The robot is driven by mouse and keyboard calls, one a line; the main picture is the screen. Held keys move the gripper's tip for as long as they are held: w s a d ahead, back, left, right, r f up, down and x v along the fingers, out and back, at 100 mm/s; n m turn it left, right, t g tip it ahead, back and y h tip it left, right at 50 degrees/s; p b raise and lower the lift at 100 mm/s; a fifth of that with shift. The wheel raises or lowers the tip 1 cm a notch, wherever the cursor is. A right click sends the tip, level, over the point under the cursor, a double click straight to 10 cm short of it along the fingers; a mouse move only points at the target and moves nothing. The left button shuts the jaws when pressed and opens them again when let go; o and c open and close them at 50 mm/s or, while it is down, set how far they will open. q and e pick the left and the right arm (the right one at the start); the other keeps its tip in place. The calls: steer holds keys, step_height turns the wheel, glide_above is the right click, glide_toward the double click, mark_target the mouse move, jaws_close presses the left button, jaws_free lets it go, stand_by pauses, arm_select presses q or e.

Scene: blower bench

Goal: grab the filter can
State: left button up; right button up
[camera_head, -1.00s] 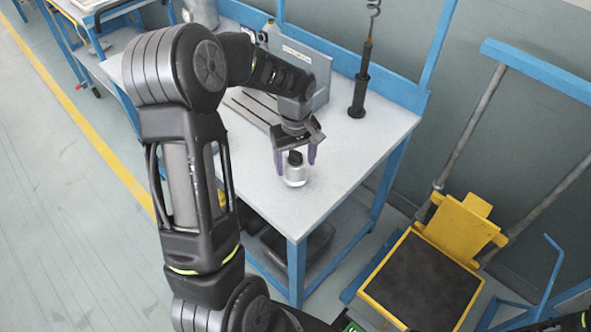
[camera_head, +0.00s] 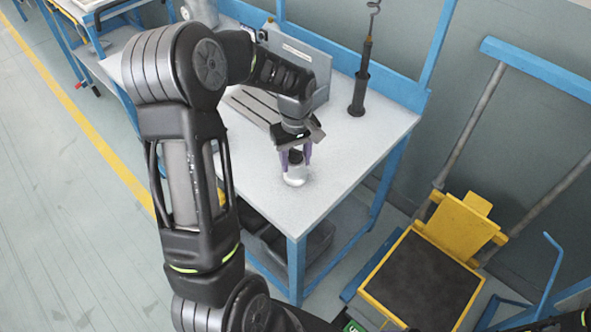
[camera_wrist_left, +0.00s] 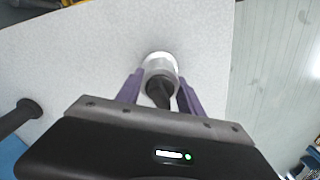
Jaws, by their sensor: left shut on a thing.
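The filter can (camera_head: 295,177) is a small silvery-white cylinder with a dark top. It stands upright on the light grey bench top (camera_head: 345,155), near its front edge. My left gripper (camera_head: 295,154) reaches down over it from above, with its purple fingers shut on the can's dark upper part. In the left wrist view the can (camera_wrist_left: 159,64) sits between the two purple fingers (camera_wrist_left: 159,92), its pale body showing beyond the dark top. The can appears to rest on the bench still. My right gripper is not in view.
A grey fixture box (camera_head: 305,70) and a slotted plate (camera_head: 252,108) stand behind the gripper. A black upright tool (camera_head: 360,85) hangs on a coiled cord at the back. A yellow and black cart (camera_head: 425,278) stands right of the bench.

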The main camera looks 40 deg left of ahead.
arm_select(q)
jaws_close()
steer(key=shift+r, duration=0.1)
step_height(320, 180, up, 10)
steer(key=shift+f+b, duration=0.1)
steer(key=shift+b, duration=0.55)
stand_by(0.5)
